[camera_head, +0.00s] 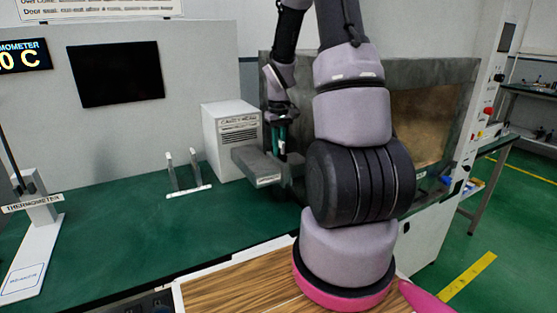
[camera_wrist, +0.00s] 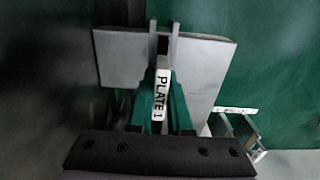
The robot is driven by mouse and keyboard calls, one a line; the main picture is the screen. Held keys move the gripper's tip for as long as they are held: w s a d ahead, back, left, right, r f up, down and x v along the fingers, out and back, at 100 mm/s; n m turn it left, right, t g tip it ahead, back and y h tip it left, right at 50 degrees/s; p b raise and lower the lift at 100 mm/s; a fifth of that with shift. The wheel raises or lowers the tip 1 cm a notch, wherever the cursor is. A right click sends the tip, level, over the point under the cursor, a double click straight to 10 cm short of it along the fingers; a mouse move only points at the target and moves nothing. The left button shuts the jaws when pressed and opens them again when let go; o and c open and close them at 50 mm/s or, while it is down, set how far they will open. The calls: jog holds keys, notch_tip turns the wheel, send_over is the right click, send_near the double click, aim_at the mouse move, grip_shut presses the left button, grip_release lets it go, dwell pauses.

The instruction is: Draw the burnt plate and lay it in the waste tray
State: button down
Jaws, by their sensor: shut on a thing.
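My gripper (camera_head: 279,138) is at the left end of the grey oven-like housing, beside a white box and above a grey block. In the wrist view my gripper (camera_wrist: 162,85) has green fingers shut on a narrow plate with a white label reading PLATE 1 (camera_wrist: 161,95). Most of this plate is hidden between the fingers, so I cannot tell whether it is burnt or whether it still sits in a slot. A pale grey slab (camera_wrist: 203,70) lies beyond the fingers. I cannot identify a waste tray in either view.
The white box (camera_head: 230,138) and grey block (camera_head: 257,167) stand close to my gripper. A small stand with two uprights (camera_head: 187,172) is to their left; a thermometer stand (camera_head: 40,225) is at far left. Green bench top (camera_head: 130,225) between them is clear.

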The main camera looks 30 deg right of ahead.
jog(key=shift+r, duration=0.1)
jog(key=shift+r, duration=2.95)
